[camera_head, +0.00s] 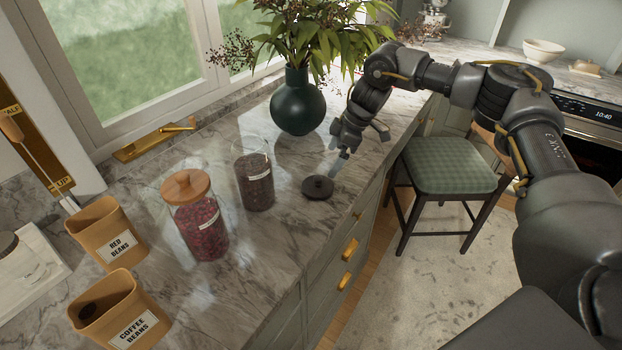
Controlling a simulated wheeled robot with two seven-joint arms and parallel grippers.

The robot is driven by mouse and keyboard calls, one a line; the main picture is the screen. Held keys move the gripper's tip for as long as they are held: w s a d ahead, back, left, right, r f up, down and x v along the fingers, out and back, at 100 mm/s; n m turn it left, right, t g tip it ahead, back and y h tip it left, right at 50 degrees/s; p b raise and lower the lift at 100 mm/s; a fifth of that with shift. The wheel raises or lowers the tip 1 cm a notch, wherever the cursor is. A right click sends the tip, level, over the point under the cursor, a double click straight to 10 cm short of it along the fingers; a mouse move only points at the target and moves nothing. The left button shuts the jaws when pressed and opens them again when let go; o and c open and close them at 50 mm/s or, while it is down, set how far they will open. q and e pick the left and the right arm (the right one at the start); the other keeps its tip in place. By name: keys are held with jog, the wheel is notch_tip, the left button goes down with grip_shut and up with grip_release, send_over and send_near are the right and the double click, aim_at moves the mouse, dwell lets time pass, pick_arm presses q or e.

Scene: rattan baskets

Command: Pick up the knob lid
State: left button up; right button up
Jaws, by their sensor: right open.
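The knob lid (318,187) is a small dark round lid with a raised knob. It lies flat on the marble counter (290,230), to the right of a glass jar (255,182) of dark beans that has no lid on it. My right gripper (341,164) is open, just above and to the right of the lid, with its fingers pointing down. It seems apart from the knob, though the exact gap is hard to tell. My left gripper is not in view.
A wooden-lidded jar of red beans (200,222) stands left of the open jar. Two labelled tan containers (107,238) (118,312) stand at the left. A dark green vase (297,105) with plants stands behind the lid. A chair (447,168) stands beside the counter.

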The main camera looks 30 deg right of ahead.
aim_at(320, 178)
jog(key=f, duration=0.1)
jog(key=a+f+p, duration=0.1)
jog(key=shift+s+f, duration=0.1)
jog(key=shift+f, duration=0.3)
jog(key=shift+x, duration=1.05)
jog(key=shift+w+a+f+p, duration=0.15)
jog(key=shift+w+f+p, duration=0.15)
jog(key=shift+p, duration=0.25)
jog(key=p+x, duration=0.1)
jog(key=x, duration=0.2)
jog(key=shift+w+a+f+p, duration=0.1)
jog(key=shift+a+f+p, duration=0.15)
jog(key=shift+p, duration=0.1)
jog(key=shift+w+a+f, duration=0.1)
jog(key=shift+w+f, duration=0.05)
jog(key=shift+f, duration=0.35)
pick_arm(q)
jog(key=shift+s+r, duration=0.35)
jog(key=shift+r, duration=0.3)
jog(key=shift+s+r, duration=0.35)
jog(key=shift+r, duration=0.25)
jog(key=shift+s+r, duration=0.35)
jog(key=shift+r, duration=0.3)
pick_arm(e)
jog(key=c, duration=0.8)
